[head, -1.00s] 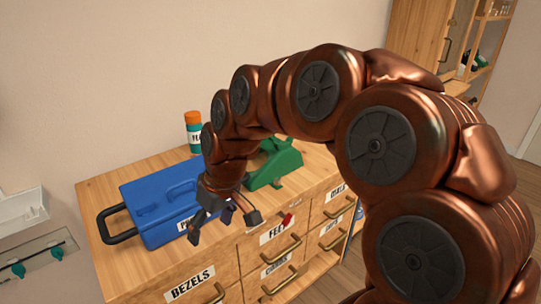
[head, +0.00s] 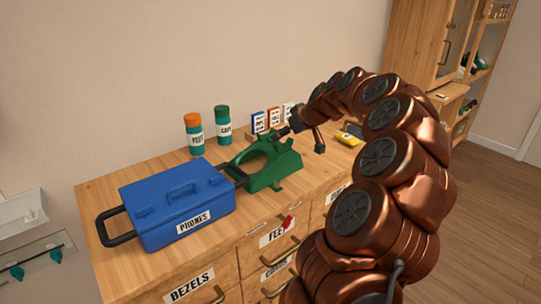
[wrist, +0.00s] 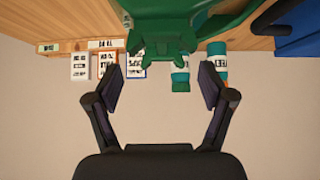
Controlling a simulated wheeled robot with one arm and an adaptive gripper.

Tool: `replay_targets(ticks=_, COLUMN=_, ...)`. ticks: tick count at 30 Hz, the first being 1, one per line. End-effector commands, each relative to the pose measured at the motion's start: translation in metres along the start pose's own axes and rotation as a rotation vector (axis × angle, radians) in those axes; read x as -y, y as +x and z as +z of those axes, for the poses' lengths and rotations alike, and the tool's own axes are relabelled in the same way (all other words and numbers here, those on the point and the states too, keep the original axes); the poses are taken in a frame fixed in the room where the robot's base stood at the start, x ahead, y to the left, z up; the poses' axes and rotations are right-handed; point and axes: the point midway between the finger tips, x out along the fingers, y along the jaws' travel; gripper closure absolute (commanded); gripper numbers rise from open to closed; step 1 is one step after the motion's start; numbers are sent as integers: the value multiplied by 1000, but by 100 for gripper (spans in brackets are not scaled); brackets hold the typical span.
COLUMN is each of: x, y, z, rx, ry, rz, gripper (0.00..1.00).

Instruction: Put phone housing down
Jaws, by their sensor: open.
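The green phone housing (head: 272,172) stands on the wooden dresser top (head: 150,260), just right of the blue case. In the wrist view the housing (wrist: 165,22) shows upside down at the top, beyond my fingers. My gripper (head: 302,136) is over the dresser at the housing's back right end. In the wrist view my gripper (wrist: 160,85) is open, with its two fingers spread and nothing between them. The head view does not show clearly whether a fingertip touches the housing.
The blue case (head: 178,205) labelled PHONES stands at the left, its right handle close to the housing. Two green bottles (head: 223,126) and several small labelled cards (head: 259,122) stand behind. A yellow item (head: 348,139) lies at the right. Labelled drawers (head: 277,233) are below.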

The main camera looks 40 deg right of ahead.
Motion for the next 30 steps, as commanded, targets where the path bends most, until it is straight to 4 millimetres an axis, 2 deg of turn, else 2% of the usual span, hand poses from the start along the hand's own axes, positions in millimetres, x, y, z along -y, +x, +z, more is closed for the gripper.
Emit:
replay_targets(ticks=8, x=1, y=20, z=1, rx=4, ry=0, rz=-3, gripper=19)
replay_targets(ticks=18, x=2, y=59, z=0, rx=3, ry=0, rz=-2, gripper=19)
replay_targets(ticks=26, x=1, y=64, z=0, rx=2, ry=1, rz=-2, gripper=19)
replay_targets(ticks=30, x=1, y=64, z=0, rx=2, ry=1, rz=-2, gripper=30)
